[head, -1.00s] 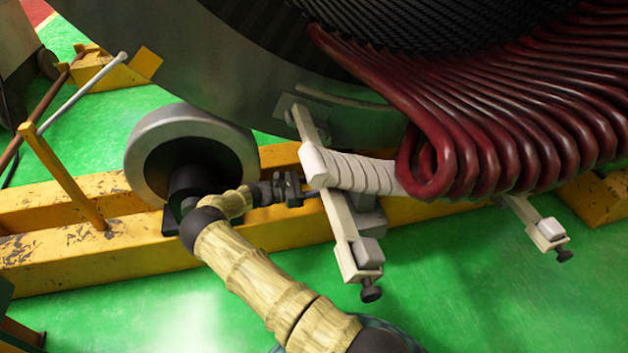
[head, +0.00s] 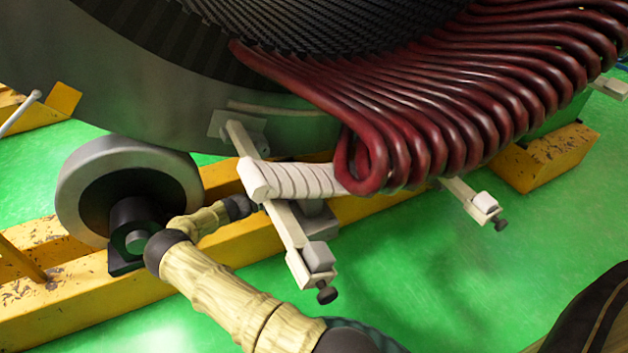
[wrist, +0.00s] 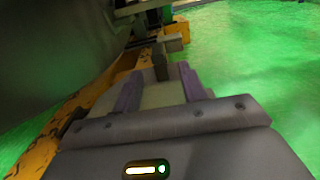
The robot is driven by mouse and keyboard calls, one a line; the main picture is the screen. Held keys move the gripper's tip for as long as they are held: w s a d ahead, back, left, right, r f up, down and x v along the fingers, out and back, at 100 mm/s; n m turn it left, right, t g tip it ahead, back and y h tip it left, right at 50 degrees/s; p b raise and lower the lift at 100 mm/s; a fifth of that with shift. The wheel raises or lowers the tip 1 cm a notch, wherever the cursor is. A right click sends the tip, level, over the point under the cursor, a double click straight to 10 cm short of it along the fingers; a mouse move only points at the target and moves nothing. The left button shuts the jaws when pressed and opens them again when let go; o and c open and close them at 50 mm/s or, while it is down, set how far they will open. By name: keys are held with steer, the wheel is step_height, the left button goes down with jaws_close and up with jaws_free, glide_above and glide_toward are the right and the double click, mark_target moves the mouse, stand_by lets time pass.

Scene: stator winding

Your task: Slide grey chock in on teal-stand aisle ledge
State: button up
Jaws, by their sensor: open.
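My gripper shows in the wrist view (wrist: 160,90), with its two purple fingers spread apart. A pale, flat-looking surface lies between and beyond the fingers, and I cannot tell whether it touches them. In the head view my arm's dark wrist end reaches the near left of the white wrapped bar, and the fingertips are hidden there. A grey block (head: 318,222) sits low behind the pale bracket arm, by the yellow beam; I cannot tell whether it is the grey chock. I cannot make out a teal stand or its aisle ledge for certain.
The pale bracket arm (head: 287,229) and white wrapped bar (head: 305,181) crowd my wrist. Red coils (head: 440,110) hang at the upper right. A grey roller (head: 90,175) stands left on the yellow beam (head: 70,300). The green floor (head: 450,280) is open in front.

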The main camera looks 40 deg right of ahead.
steer(key=x, duration=0.8)
steer(key=shift+d+b, duration=0.1)
steer(key=shift+b, duration=0.2)
jaws_close()
